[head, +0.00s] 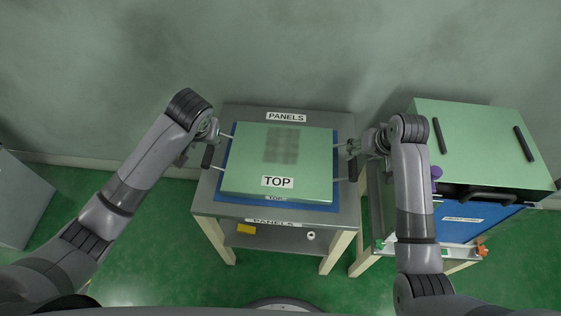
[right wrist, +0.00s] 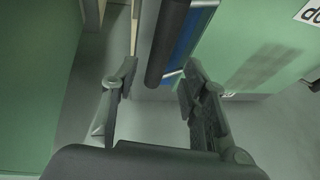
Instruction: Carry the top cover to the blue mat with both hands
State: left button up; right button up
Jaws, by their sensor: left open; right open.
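The top cover (head: 305,165) is a pale green panel labelled TOP with a dotted grille patch. It lies flat on the blue mat (head: 226,172), whose edges show around it, on the panels table. Handles stand out at its left and right sides. My left gripper (head: 209,146) is open beside the left handle (head: 207,157). My right gripper (head: 362,148) is open beside the right side of the cover. In the right wrist view a dark handle bar (right wrist: 167,42) lies between the open fingers, apart from them, with the cover (right wrist: 262,45) to the right.
The grey table (head: 345,210) has PANELS labels and a lower shelf with a yellow item (head: 246,229) and a white roll (head: 311,235). A grey box (head: 22,200) is at far left.

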jog(key=v, duration=0.5)
jog(key=shift+r, duration=0.1)
pick_arm(q)
notch_tip(320, 180, up, 7)
jog(key=p, duration=0.9)
pick_arm(e)
notch_tip(320, 180, up, 9)
jog(key=shift+r, duration=0.2)
pick_arm(q)
notch_tip(320, 180, up, 9)
jog(key=p, duration=1)
jog(key=shift+r, duration=0.2)
pick_arm(e)
notch_tip(320, 180, up, 7)
